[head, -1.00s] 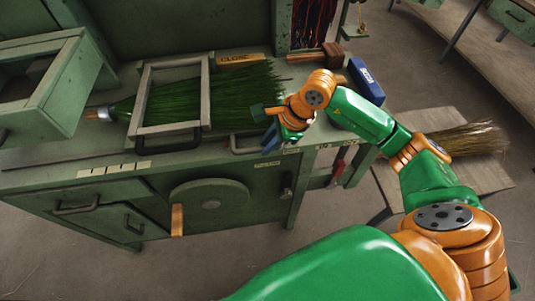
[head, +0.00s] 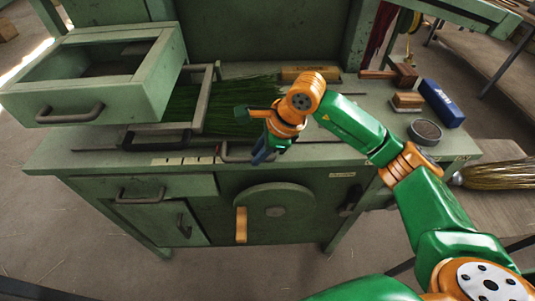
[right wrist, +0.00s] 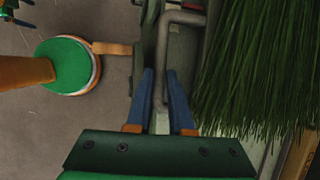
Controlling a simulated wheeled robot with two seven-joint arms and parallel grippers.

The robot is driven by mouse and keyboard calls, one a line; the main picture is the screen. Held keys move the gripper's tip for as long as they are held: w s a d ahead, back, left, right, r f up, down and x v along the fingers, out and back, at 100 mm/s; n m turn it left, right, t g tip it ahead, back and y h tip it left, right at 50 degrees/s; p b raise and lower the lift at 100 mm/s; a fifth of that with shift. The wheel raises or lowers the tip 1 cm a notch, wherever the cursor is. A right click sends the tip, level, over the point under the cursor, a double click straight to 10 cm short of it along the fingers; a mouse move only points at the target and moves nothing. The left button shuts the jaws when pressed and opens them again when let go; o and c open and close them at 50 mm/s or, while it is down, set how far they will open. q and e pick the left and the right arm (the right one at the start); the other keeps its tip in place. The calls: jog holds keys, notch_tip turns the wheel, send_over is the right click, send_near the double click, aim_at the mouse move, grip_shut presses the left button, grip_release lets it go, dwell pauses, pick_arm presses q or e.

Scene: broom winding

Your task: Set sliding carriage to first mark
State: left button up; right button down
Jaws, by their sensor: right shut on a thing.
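The sliding carriage (head: 205,105) is a grey frame around green bristles (head: 250,100) on the green bench. Its left part is hidden behind the raised open drawer. A grey U-shaped handle (head: 224,153) stands at the bench's front edge. My right gripper (head: 262,156) is shut on this handle; in the right wrist view its blue fingers (right wrist: 160,76) straddle the grey bar (right wrist: 163,50). A pale strip with marks (head: 181,161) lies on the front edge, just left of the handle. Part of my left arm seems to show in the right wrist view; its finger state is unclear.
The open drawer (head: 85,85) overhangs the bench's left side. A yellow block (head: 310,74), a blue box (head: 441,103), a round tin (head: 425,132) and wooden blocks lie at the back and right. A crank wheel (head: 274,211) is on the front below.

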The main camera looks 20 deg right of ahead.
jog(key=shift+w+a, duration=0.15)
jog(key=shift+a, duration=0.3)
jog(key=c, duration=0.8)
grip_release()
jog(key=b+v, duration=0.1)
jog(key=v, duration=0.6)
jog(key=shift+d, duration=0.1)
